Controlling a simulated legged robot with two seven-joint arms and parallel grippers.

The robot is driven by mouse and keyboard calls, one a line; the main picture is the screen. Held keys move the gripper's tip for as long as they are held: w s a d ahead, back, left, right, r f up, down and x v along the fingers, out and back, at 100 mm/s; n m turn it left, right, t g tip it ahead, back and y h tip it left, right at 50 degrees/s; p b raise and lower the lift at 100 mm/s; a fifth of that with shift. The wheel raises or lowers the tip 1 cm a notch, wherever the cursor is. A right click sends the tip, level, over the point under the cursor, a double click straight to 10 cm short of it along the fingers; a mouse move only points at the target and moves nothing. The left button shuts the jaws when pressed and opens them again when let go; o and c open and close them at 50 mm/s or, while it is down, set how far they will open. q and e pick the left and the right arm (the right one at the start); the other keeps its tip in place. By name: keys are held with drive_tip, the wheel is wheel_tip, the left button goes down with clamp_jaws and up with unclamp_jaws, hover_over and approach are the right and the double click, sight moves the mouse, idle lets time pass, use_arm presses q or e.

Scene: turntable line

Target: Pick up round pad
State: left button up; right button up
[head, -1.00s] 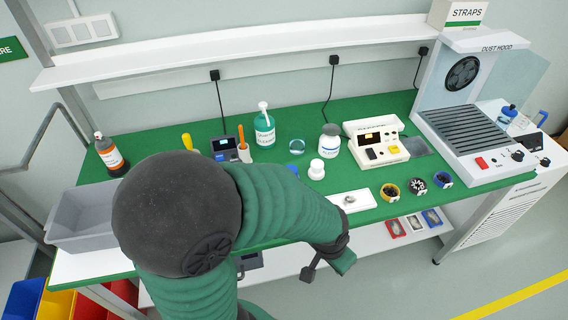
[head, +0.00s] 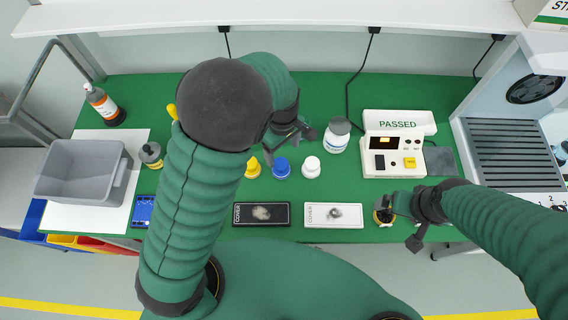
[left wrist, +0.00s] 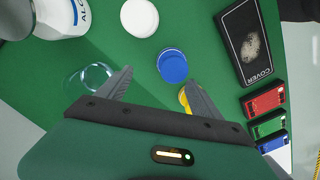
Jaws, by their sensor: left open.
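My left gripper (head: 290,135) is open and empty over the green mat. It also shows in the left wrist view (left wrist: 158,84), its fingers spread with bare mat between them. A round white piece (left wrist: 139,17) and a round blue piece (left wrist: 172,65) lie beyond the fingers. A yellow round piece (left wrist: 184,99) is partly hidden behind the right-hand finger. A clear glass dish (left wrist: 76,86) is partly behind the left-hand finger. I cannot tell which piece is the round pad. My right gripper (head: 402,218) is at the front edge, near a small cup; its jaw opening is unclear.
A black cover plate (head: 240,222) and a white cover plate (head: 315,222) lie along the front edge. A labelled white bottle (head: 336,138) and a tester box (head: 385,168) stand right of the left gripper. A grey bin (head: 50,185) is at the left.

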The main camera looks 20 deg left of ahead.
sight(279, 165)
use_arm(q)
drive_tip(key=shift+a+f, duration=0.15)
drive_tip(key=shift+f, duration=0.2)
drive_tip(key=s+f, duration=0.1)
drive_tip(key=s, duration=0.1)
drive_tip(key=shift+s+f, duration=0.35)
drive_tip(key=shift+s, duration=0.05)
drive_tip(key=shift+s+f, duration=0.3)
drive_tip(key=shift+f, duration=0.3)
drive_tip(key=shift+w+f, duration=0.35)
drive_tip(key=shift+f, duration=0.45)
drive_tip(key=shift+w+d+f, duration=0.15)
drive_tip(key=shift+w+d, duration=0.15)
drive_tip(key=shift+w, duration=0.1)
drive_tip(key=shift+c, duration=0.4)
drive_tip(key=shift+s+r, duration=0.25)
drive_tip(key=shift+s, duration=0.15)
drive_tip(key=c, duration=1.4)
use_arm(e)
drive_tip(key=shift+s+a+r, duration=0.2)
drive_tip(key=shift+s+r, duration=0.25)
drive_tip(key=shift+s, duration=0.35)
use_arm(q)
drive_tip(key=shift+w, duration=0.1)
